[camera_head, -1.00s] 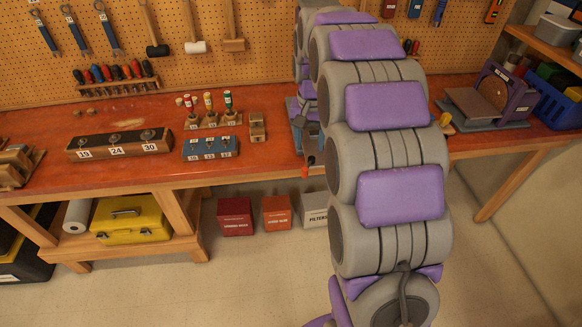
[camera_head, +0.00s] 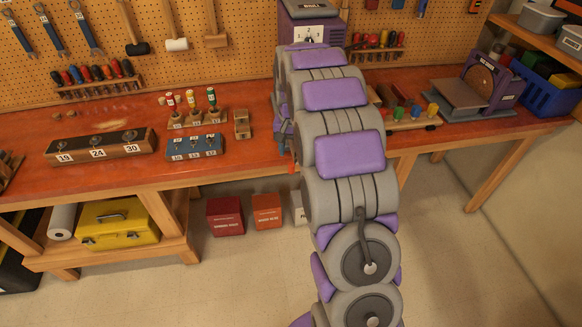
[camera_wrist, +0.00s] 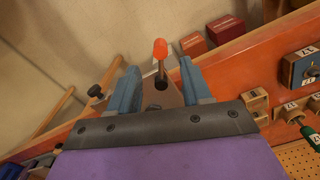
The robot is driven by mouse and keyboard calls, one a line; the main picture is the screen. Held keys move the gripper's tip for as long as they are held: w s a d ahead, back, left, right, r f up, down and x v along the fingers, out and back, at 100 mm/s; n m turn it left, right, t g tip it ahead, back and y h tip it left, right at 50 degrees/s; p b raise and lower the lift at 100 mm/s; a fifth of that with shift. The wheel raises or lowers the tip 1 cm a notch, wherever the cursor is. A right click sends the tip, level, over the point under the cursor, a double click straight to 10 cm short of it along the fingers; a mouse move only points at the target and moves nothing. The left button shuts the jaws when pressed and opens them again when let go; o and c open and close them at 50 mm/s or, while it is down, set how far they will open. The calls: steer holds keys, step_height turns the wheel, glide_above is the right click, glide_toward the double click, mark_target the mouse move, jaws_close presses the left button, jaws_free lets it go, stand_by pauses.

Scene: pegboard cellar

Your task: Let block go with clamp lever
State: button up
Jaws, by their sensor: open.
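The clamp lever with an orange-red tip (camera_wrist: 160,50) stands out between the fingers of my gripper (camera_wrist: 160,76) in the wrist view. My gripper is open, one blue-grey finger on each side of the lever. Whether either finger touches it I cannot tell. A brown tapered piece with a dark hole lies at the lever's foot. A black knob (camera_wrist: 95,91) shows left of the fingers. In the head view, an orange tip (camera_head: 293,167) peeks out at the bench's front edge beside my arm, which hides most of the clamp. I cannot make out a clamped block.
A slotted wooden piece (camera_head: 242,125) and a blue switch block (camera_head: 194,147) stand left of my arm. A long numbered block (camera_head: 100,148) is farther left. A purple machine (camera_head: 310,25) stands behind my arm, a disc sander (camera_head: 480,85) at right. Boxes (camera_head: 225,216) sit below.

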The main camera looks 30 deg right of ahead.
mark_target(292, 163)
step_height(292, 163, down, 6)
steer(key=shift+f+b, duration=0.1)
steer(key=shift+b, duration=0.4)
steer(key=shift+a+f, duration=0.15)
steer(key=shift+f, duration=0.5)
steer(key=shift+c, duration=0.7)
jaws_close()
